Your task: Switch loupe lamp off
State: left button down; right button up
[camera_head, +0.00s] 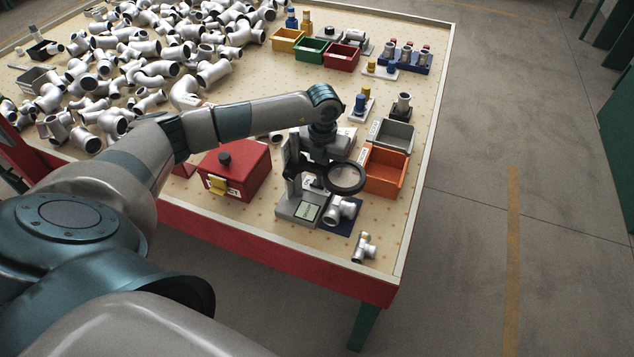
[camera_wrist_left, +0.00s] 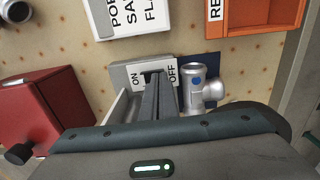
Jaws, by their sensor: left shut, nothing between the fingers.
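The loupe lamp stands near the table's front right, with a grey base (camera_head: 295,207) and a round black-rimmed magnifier (camera_head: 346,179). In the left wrist view its switch plate (camera_wrist_left: 122,78) carries ON on the left and OFF on the right. My left gripper (camera_wrist_left: 153,80) is shut and empty, its fingers over the plate between the two words. The dark switch slot shows at the fingertips; whether they touch, and the switch's position, I cannot tell. In the head view the left gripper (camera_head: 322,145) reaches down behind the magnifier, fingertips hidden. My right gripper is not in view.
A metal casting (camera_head: 341,209) lies on a dark blue mat (camera_wrist_left: 213,62) right beside the lamp base. A red box (camera_head: 248,172) stands left, an orange bin (camera_head: 385,185) behind right. Another small casting (camera_head: 364,247) lies near the front edge. Many castings (camera_head: 150,70) cover the far left.

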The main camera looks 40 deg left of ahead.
pick_arm(q)
notch_tip(320, 180, up, 7)
jog(key=p, duration=0.4)
dwell(0.7)
dwell(0.4)
